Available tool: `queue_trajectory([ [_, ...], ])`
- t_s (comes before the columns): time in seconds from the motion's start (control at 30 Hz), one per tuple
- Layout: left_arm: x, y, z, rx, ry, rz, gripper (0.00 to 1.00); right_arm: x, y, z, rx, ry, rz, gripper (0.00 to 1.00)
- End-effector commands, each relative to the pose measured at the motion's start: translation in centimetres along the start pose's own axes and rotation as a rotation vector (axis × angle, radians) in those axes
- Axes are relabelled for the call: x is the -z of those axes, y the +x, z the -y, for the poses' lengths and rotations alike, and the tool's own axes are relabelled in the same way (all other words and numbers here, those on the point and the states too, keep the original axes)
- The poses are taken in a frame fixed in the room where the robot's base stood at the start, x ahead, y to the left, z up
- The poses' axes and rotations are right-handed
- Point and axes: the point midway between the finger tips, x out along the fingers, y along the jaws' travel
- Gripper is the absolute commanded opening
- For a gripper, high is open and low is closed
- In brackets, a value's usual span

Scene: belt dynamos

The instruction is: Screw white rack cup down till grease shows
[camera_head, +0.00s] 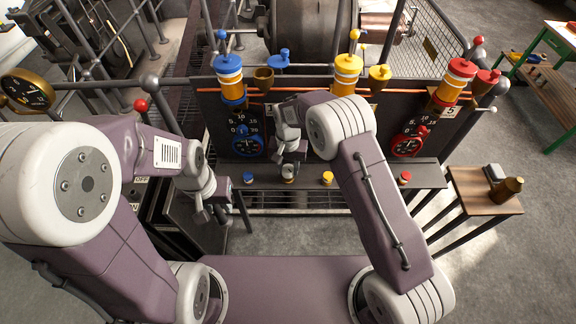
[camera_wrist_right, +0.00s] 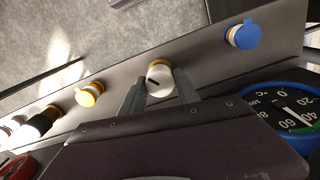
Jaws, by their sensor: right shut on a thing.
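The white rack cup (camera_wrist_right: 159,86) sits on the narrow grey rack shelf (camera_wrist_right: 205,58) in the right wrist view, with a dark slot mark on its top and a brass-coloured edge behind. My right gripper (camera_wrist_right: 158,80) is shut on it, one finger on each side. In the head view the cup (camera_head: 288,173) shows small below the gripper, partly covered. Whether any grease shows at it I cannot tell. My left gripper (camera_head: 211,214) hangs empty at the left of the rack, its fingers apart.
A blue cup (camera_head: 247,178), a yellow cup (camera_head: 327,178) and a red cup (camera_head: 404,178) share the shelf. Gauges and tall blue, yellow and red lubricators stand behind. A wooden side table (camera_head: 475,187) with a brown bottle (camera_head: 507,188) stands at right.

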Motion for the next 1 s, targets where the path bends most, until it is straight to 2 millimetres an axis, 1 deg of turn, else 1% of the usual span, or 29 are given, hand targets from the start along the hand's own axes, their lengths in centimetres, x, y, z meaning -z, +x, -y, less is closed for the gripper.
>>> queue_trajectory([
  [0.03, 0.03, -0.31, -0.01, 0.000, 0.000, 0.000, 0.36, 0.13, -0.28, 0.04, 0.002, 0.041, -0.004, 0.00],
  [0.2, 0.07, -0.67, -0.01, 0.000, 0.000, 0.000, 0.36, 0.18, -0.27, 0.06, 0.003, 0.192, -0.005, 0.00],
  [0.5, 0.11, -1.08, -0.02, 0.000, 0.000, 0.000, 0.36, 0.21, -0.22, 0.07, 0.004, 0.405, -0.006, 0.00],
  [0.73, 0.12, -1.23, -0.02, 0.000, 0.000, 0.000, 0.36, 0.23, -0.20, 0.07, 0.005, 0.501, -0.006, 0.00],
  [1.0, 0.13, -1.29, -0.03, 0.000, 0.000, 0.000, 0.36, 0.25, -0.19, 0.07, 0.005, 0.544, -0.006, 0.00],
])
